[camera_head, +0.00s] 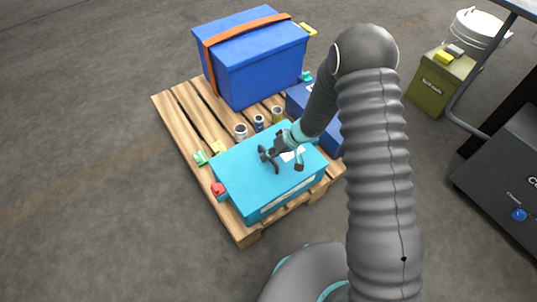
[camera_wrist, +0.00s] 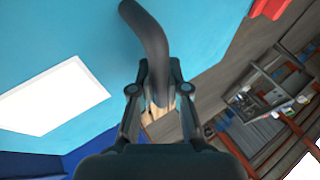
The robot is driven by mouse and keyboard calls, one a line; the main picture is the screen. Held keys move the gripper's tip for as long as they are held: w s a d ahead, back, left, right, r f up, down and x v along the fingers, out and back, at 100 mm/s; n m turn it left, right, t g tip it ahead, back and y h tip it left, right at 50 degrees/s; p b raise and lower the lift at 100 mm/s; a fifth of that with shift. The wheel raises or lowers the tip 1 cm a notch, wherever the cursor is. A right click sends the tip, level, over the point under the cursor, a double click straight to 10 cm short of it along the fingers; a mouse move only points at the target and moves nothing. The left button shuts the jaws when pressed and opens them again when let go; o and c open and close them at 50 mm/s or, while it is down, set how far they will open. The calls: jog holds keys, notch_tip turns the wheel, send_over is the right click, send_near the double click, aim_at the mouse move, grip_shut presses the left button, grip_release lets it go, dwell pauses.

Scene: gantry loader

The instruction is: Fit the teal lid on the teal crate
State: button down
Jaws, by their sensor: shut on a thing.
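The teal lid (camera_head: 240,165) lies flat over the teal crate (camera_head: 252,217) on the pallet. It looks roughly lined up with the crate; whether it is fully seated I cannot tell. My gripper (camera_head: 272,153) is over the lid and shut on its dark curved handle (camera_wrist: 150,35), which runs up between the fingers in the wrist view. The lid's teal top (camera_wrist: 70,35) and its white label (camera_wrist: 55,97) also show there. The crate's inside is hidden, and my arm covers the lid's far right part.
The wooden pallet (camera_head: 178,107) also bears a strapped large blue box (camera_head: 255,75), a lower blue box (camera_head: 330,135) and several small cans (camera_head: 240,131). Red (camera_head: 218,189) and green (camera_head: 200,158) pieces sit by the crate's left side. Open floor lies left.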

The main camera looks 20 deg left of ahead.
jog(key=c, duration=1.1)
grip_release()
jog(key=shift+f, duration=0.1)
jog(key=v, duration=1.2)
